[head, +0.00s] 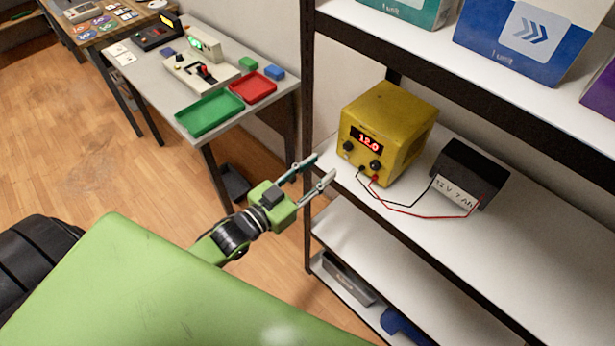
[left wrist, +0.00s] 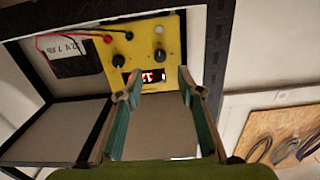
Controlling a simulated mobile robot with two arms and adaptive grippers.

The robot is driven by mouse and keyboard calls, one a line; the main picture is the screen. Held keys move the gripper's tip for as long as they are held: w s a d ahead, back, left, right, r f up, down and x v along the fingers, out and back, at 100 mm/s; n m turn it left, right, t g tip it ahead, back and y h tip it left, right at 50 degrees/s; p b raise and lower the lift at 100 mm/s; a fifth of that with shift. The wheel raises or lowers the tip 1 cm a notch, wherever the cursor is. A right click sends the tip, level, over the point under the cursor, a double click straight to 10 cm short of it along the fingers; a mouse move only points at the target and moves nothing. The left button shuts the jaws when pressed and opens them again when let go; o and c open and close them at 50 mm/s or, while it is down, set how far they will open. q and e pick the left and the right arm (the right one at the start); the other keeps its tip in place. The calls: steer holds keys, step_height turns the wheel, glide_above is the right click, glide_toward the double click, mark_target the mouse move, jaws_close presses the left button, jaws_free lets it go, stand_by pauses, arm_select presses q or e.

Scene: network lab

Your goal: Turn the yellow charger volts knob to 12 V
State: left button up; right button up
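The yellow charger (head: 392,118) stands on the middle shelf and its red display (head: 367,139) reads 12.0. Two dark knobs, a left one (head: 348,146) and a right one (head: 376,166), sit below the display. In the left wrist view the charger (left wrist: 174,25) appears upside down, with both knobs visible, one of them here (left wrist: 129,63). I cannot read which knob is volts. My left gripper (head: 325,165) is open and empty, in front of the charger and apart from it. Its fingers also show in the left wrist view (left wrist: 160,85). My right gripper is not in view.
A black battery (head: 470,170) marked 12 V stands right of the charger, joined by red and black leads. The rack's dark post (head: 307,100) rises near my gripper. A table (head: 220,128) with green and red trays stands at the left.

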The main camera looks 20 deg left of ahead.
arm_select(q)
steer(key=shift+v, duration=1.8)
steer(key=s+a+f+n+g+y+b, duration=0.1)
steer(key=s+a+f+g+y, duration=0.15)
steer(key=f, duration=0.95)
steer(key=s+a+f+g+y+b, duration=0.15)
steer(key=s+f, duration=0.25)
steer(key=f, duration=0.8)
steer(key=s+a+f+n+g+y+b, duration=0.1)
steer(key=s+a+f+g, duration=0.2)
steer(key=f, duration=0.9)
steer(key=s+d+f+g+b, duration=0.1)
steer(key=s+f+g, duration=0.2)
steer(key=s+f, duration=0.4)
steer(key=s+d+f+g+b, duration=0.1)
steer(key=s+d+f+g, duration=0.1)
steer(key=s+f, duration=0.5)
steer(key=s+d+f+g+y+b, duration=0.1)
steer(key=s+f+g, duration=0.3)
steer(key=s, duration=1.2)
step_height(320, 180, down, 4)
steer(key=shift+d+r, duration=0.15)
